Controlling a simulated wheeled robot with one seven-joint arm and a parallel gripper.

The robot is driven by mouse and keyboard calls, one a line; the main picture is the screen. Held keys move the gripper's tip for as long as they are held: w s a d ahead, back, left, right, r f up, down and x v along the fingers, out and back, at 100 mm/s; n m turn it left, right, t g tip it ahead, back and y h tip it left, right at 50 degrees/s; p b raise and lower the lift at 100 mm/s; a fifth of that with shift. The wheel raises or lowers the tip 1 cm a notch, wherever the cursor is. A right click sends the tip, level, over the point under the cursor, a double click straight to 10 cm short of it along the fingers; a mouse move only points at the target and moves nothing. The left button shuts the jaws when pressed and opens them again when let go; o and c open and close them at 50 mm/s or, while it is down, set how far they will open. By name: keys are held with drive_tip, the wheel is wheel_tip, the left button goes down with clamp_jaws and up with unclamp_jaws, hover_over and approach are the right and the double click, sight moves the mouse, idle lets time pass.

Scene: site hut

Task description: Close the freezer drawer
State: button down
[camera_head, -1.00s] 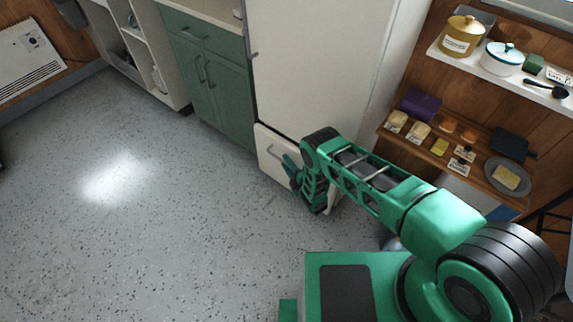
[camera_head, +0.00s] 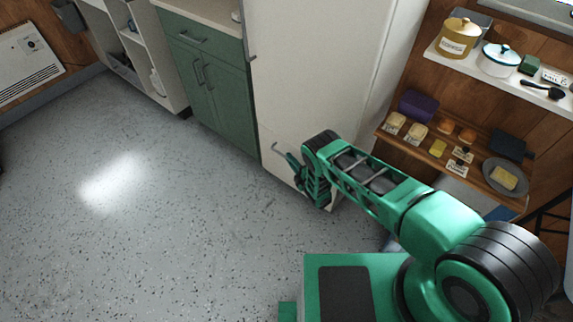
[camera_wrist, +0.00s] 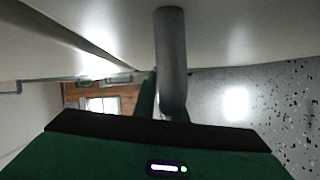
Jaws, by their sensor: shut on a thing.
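The white fridge-freezer (camera_head: 318,70) stands upright in the head view. Its freezer drawer (camera_head: 272,165) is the low front panel; it looks flush with the front above it, with no open gap visible. The drawer's grey handle (camera_head: 276,147) shows at the panel's upper left, and its bar (camera_wrist: 172,60) fills the middle of the wrist view. My gripper (camera_head: 291,161) is shut on the handle, low in front of the drawer. My wrist and forearm hide the right part of the drawer.
Green cabinets (camera_head: 208,85) adjoin the fridge on the left. Shelves (camera_head: 480,170) with food and pots stand right of it, close to my arm. The speckled floor (camera_head: 150,230) in front and to the left is clear.

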drive_tip(key=c, duration=1.8)
unclamp_jaws()
drive_tip(key=shift+w+d+f, duration=0.1)
drive_tip(key=shift+w+d, duration=0.05)
drive_tip(key=shift+d, duration=0.05)
drive_tip(key=v, duration=1)
drive_tip(key=shift+s+d, duration=0.15)
drive_tip(key=shift+s, duration=0.2)
